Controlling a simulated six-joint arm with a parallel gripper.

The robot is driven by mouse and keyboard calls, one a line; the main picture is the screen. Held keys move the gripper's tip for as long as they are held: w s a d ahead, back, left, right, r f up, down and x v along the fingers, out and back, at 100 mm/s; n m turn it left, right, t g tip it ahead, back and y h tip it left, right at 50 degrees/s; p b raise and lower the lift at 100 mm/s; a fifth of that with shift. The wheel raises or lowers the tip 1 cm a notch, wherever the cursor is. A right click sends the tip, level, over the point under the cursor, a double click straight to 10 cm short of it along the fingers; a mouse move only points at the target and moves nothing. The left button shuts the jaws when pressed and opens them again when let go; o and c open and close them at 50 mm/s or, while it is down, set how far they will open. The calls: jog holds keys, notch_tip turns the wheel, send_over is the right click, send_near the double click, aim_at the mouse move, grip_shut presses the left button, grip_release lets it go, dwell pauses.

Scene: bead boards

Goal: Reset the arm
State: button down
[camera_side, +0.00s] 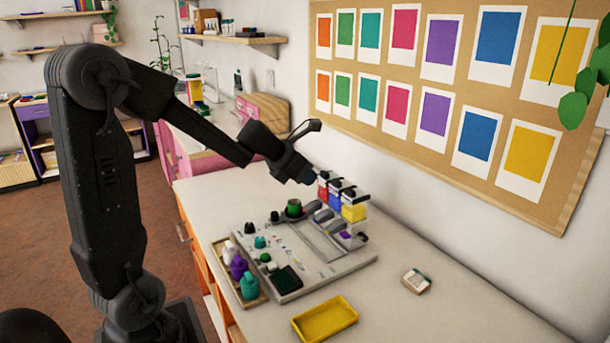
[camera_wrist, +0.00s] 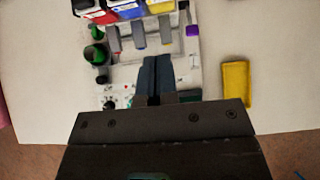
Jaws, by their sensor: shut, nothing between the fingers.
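My gripper (camera_wrist: 155,77) is shut and empty in the wrist view. Its fingers point at the grey-white board (camera_side: 322,268), which lies on the table. In the side view my gripper (camera_side: 310,178) is raised above the far side of the board, close to the row of bottles there. It looks apart from them, though the exact gap is hard to tell. The row has red, blue and yellow bottles (camera_side: 354,211) with dark tops. They also show at the top of the wrist view (camera_wrist: 160,5).
A yellow tray (camera_side: 325,319) lies in front of the board. A small pale block (camera_side: 416,281) lies to its right. A wooden tray (camera_side: 222,249) with several small bottles stands left of the board. The table's right front is mostly clear. A wall with a pinboard (camera_side: 404,146) runs behind.

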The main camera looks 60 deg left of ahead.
jog(key=s+d+r+m+g+h, duration=0.1)
jog(key=s+d+r+m, duration=0.3)
jog(key=d+m, duration=0.5)
jog(key=s+d+r+m+g+h, duration=0.1)
jog(key=s+d+m+h, duration=0.1)
jog(key=s+d+m, duration=0.55)
jog(key=s+d+m+y, duration=0.1)
jog(key=s+m, duration=0.3)
jog(key=m, duration=0.5)
jog(key=s+d+f+m+g+y, duration=0.1)
jog(key=s+m, duration=0.4)
jog(key=m, duration=0.5)
jog(key=shift+s+d+f+y, duration=0.15)
jog(key=shift+d+f+y, duration=0.15)
jog(key=shift+y, duration=0.2)
jog(key=shift+m, duration=0.25)
